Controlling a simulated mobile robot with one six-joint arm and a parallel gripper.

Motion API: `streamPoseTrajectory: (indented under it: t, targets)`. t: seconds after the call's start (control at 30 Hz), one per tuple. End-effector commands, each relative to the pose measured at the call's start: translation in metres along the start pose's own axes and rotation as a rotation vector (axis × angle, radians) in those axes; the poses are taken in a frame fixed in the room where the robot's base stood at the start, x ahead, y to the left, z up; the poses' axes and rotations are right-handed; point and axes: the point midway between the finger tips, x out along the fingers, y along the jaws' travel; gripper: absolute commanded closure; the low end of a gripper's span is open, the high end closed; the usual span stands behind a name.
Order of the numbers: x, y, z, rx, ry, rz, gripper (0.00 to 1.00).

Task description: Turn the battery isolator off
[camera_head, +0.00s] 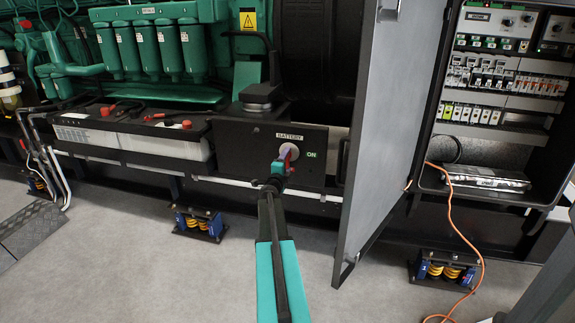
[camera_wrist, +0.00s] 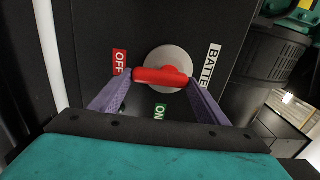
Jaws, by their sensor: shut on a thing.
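The battery isolator has a red handle (camera_wrist: 160,76) on a round grey disc (camera_wrist: 170,56), set in a black panel (camera_head: 235,150). In the wrist view the handle lies level across the disc, its longer end toward the red OFF label (camera_wrist: 119,62). The green ON label (camera_wrist: 160,111) is below it and also shows in the head view (camera_head: 311,154). The BATTERY label (camera_wrist: 210,67) is on the right. My gripper (camera_wrist: 160,80) is shut on the handle, with a purple finger at each end. In the head view my gripper (camera_head: 283,160) covers most of the handle and the OFF label.
A grey cabinet door (camera_head: 375,130) stands open close to the right of the panel. The open electrical cabinet (camera_head: 490,100) is beyond it, with an orange cable (camera_head: 450,225) hanging to the floor. Batteries (camera_head: 130,140) are on the left.

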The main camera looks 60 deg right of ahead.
Motion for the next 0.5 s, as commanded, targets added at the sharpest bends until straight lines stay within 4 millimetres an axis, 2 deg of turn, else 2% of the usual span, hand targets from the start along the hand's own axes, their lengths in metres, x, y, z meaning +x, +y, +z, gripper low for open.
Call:
streamPoseTrajectory:
  t: [0.5]
  targets:
    - [-0.0003,0.0005,0.0011,0.032,-0.001,0.001,0.53]
